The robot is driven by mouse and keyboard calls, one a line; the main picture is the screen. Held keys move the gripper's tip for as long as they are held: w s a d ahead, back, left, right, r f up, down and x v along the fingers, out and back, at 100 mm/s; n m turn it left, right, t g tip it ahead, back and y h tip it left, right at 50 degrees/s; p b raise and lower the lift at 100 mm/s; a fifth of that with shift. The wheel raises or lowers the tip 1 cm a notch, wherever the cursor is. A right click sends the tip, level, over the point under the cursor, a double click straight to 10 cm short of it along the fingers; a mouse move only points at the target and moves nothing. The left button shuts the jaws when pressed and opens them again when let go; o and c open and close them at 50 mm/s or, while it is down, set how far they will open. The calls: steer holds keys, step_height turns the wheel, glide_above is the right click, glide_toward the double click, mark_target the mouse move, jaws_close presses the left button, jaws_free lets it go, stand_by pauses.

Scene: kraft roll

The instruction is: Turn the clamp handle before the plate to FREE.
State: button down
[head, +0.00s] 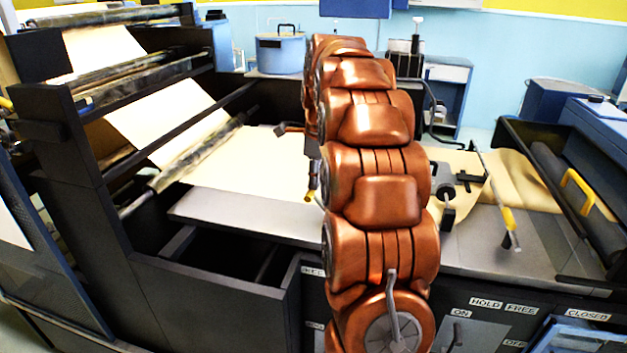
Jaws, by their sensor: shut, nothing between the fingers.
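The HOLD label (487,302) and the FREE label (521,309) sit side by side on the dark front panel at lower right. A small grey lever (456,337) stands near the panel's left side, below the ON label; I cannot tell whether it is the clamp handle. A dark T-shaped fitting (466,179) stands on the bench right of my arm. My copper arm rises through the middle of the view and hides part of the bench. My gripper (310,190) shows partly at the arm's left edge, low over the bench, shut and empty, apart from the labels.
A pale paper sheet (235,175) runs from the roller frame at left onto the bench. A rod with a yellow grip (509,220) leans over the bench at right. A roller with a yellow handle (577,188) stands farther right. An open dark bay (235,262) lies at front left.

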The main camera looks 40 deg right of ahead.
step_height(320, 180, up, 13)
steer(key=s+d+p, duration=0.1)
steer(key=p, duration=0.2)
steer(key=shift+s+p, duration=0.15)
steer(key=shift+p, duration=0.15)
steer(key=shift+a, duration=0.1)
stand_by(0.4)
steer(key=s+a+f+n+g, duration=0.1)
steer(key=s+a+f+n, duration=0.2)
steer(key=s+a+n, duration=0.45)
steer(key=s+a+f+n, duration=0.35)
steer(key=a+n, duration=0.45)
steer(key=a, duration=0.5)
steer(key=s+a+f+n, duration=0.2)
steer(key=s+f+n, duration=0.1)
steer(key=s, duration=0.3)
steer(key=s+a+f+n+g, duration=0.1)
steer(key=s+a+f+n, duration=0.2)
steer(key=s+n, duration=0.3)
steer(key=s+a+f+n, duration=0.3)
steer(key=s+f+n, duration=0.1)
steer(key=s, duration=0.3)
steer(key=shift+s+f+g+h, duration=0.3)
steer(key=shift+f, duration=0.35)
